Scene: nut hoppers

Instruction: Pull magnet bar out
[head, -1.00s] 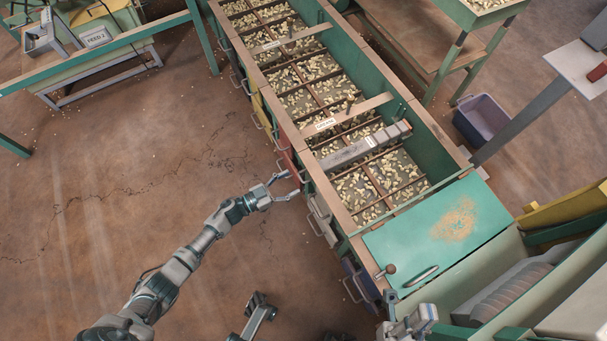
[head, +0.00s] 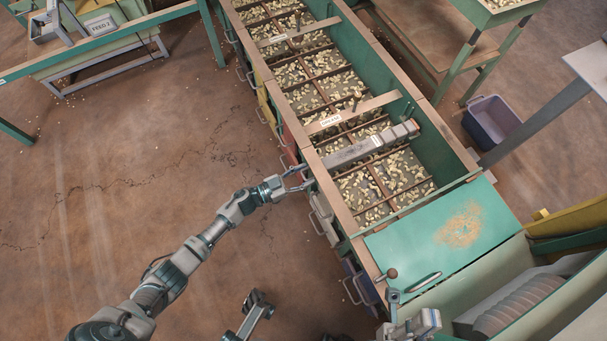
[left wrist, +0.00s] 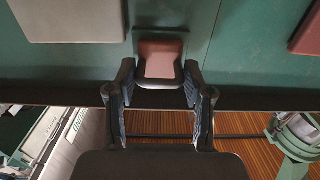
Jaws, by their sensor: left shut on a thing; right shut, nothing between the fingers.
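The grey magnet bar (head: 370,146) lies across the trough in the head view, above the nuts and between the wooden dividers. My left gripper (head: 301,178) is at the trough's left outer side, near the bar's left end. In the left wrist view, my left gripper (left wrist: 161,98) is shut on a dark bracket handle (left wrist: 160,83) with a reddish-brown patch inside it, against the green wall. Whether this handle joins the bar is hidden. My right gripper (head: 393,294) is shut and empty near the lower edge, beside the green lid.
The green lid (head: 440,232) with a handle covers the trough's near end. Several drawer handles (head: 318,222) stick out along its left side. A label strip (head: 330,121) crosses the trough. A purple bin (head: 492,122) stands right.

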